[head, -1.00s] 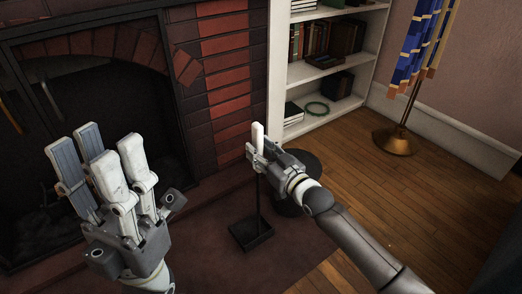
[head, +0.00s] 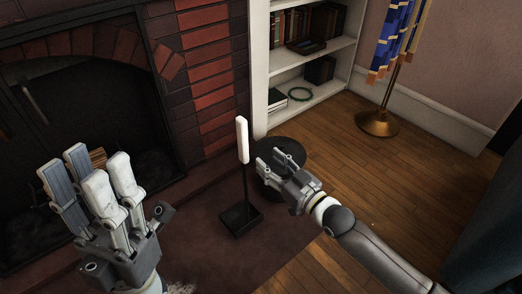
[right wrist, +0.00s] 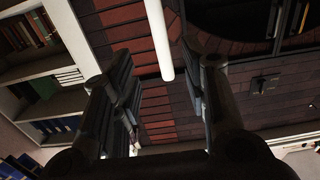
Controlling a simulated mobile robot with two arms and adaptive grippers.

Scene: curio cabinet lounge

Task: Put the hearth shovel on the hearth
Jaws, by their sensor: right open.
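The hearth shovel has a white handle (head: 242,140), a thin dark shaft and a flat black lower end (head: 241,219). It stands upright on the dark reddish floor area in front of the fireplace. My right gripper (head: 270,160) is open just right of the handle, apart from it. In the right wrist view the white handle (right wrist: 158,38) shows beyond and between the open fingers (right wrist: 165,85). My left gripper (head: 90,168) is raised at the lower left, open and empty. The hearth (head: 190,192) runs along the fireplace front, partly hidden by my left gripper.
A round black base (head: 291,150) stands on the floor behind my right gripper. A white bookshelf (head: 262,60) stands right of the brick fireplace (head: 205,75). A brass stand (head: 378,123) with blue cloth is at the right. The wooden floor (head: 375,185) between is clear.

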